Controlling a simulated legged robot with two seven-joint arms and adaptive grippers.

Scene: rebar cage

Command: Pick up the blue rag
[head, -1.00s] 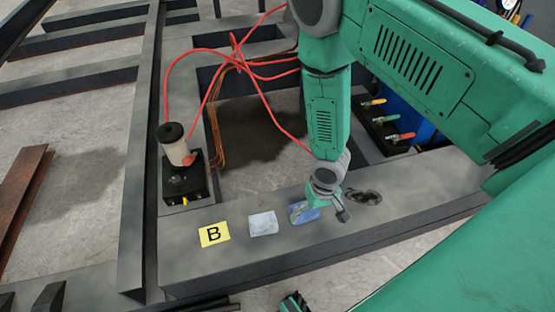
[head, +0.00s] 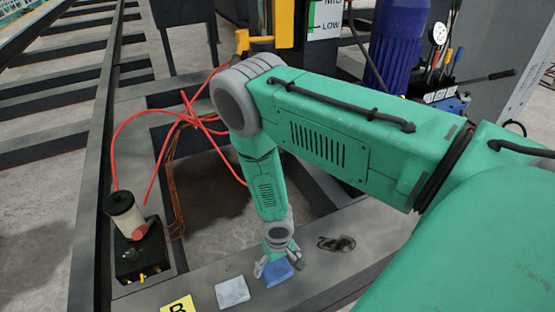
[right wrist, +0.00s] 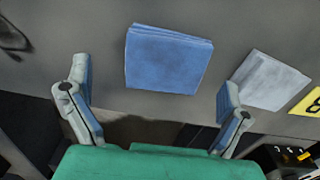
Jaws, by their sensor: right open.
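The blue rag (head: 279,273) lies folded flat on the dark grey beam, partly hidden by my right gripper in the head view. My right gripper (head: 273,268) is over it, pointing down. In the right wrist view the whole blue rag (right wrist: 167,60) shows as a folded square, ahead of and between the two spread fingers of the gripper (right wrist: 154,78). The fingers are open with nothing between their pads; whether they touch the rag is hard to tell. My left gripper is out of view.
A pale grey rag (head: 232,292) lies just left of the blue one, beside a yellow B label (head: 178,305). A dark crumpled item (head: 336,243) lies to the right on the beam (head: 200,276). A black box with a white canister (head: 125,215) and red hoses stands at the left.

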